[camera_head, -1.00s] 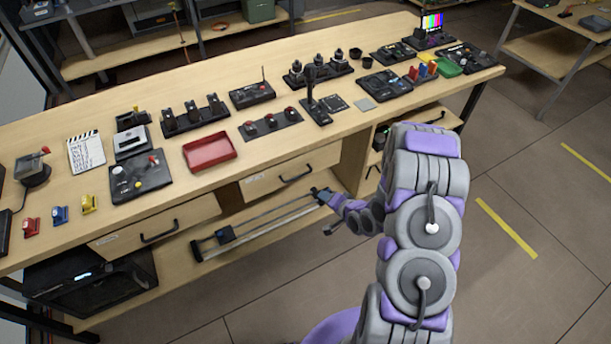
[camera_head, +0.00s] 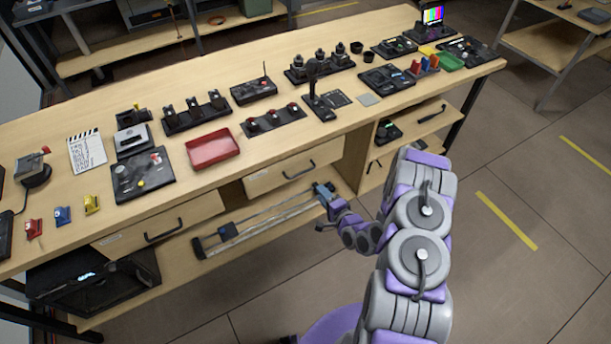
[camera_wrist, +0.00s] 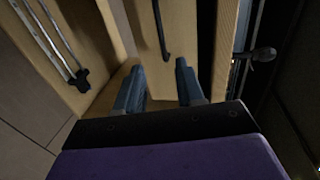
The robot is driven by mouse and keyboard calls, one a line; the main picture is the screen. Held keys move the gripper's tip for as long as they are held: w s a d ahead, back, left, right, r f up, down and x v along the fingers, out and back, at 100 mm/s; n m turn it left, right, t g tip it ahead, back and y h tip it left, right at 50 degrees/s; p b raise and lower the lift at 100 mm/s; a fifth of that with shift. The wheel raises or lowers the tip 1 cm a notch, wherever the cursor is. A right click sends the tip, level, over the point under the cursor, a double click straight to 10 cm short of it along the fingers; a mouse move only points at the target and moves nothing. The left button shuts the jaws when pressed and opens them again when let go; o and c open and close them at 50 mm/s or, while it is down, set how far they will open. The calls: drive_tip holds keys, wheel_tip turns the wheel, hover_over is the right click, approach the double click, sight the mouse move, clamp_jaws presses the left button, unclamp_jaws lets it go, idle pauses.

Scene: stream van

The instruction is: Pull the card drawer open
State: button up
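Two drawers with black bar handles sit under the bench top in the head view, a left drawer (camera_head: 190,214) and a right drawer (camera_head: 265,180). Both look closed. I cannot read their labels, so I cannot tell which is the card drawer. My gripper (camera_head: 325,208) is in front of the bench, below and right of the right drawer's handle (camera_head: 299,172). In the wrist view, my gripper (camera_wrist: 158,70) is open and empty. A dark drawer handle (camera_wrist: 161,30) on a pale front shows beyond and between the fingertips, apart from them.
A slider rail (camera_head: 265,222) lies on the lower shelf near my gripper; it also shows in the wrist view (camera_wrist: 45,40). An open compartment (camera_head: 380,150) is right of the drawers. The bench top (camera_head: 215,105) holds a red tray (camera_head: 212,150) and many devices. The floor in front is clear.

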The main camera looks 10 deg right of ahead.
drive_tip(key=b+x, duration=0.2)
drive_tip(key=x, duration=1.1)
drive_tip(key=shift+b, duration=0.4)
drive_tip(key=shift+w+a, duration=0.1)
drive_tip(key=shift+a, duration=0.05)
drive_tip(key=shift+c, duration=0.5)
clamp_jaws()
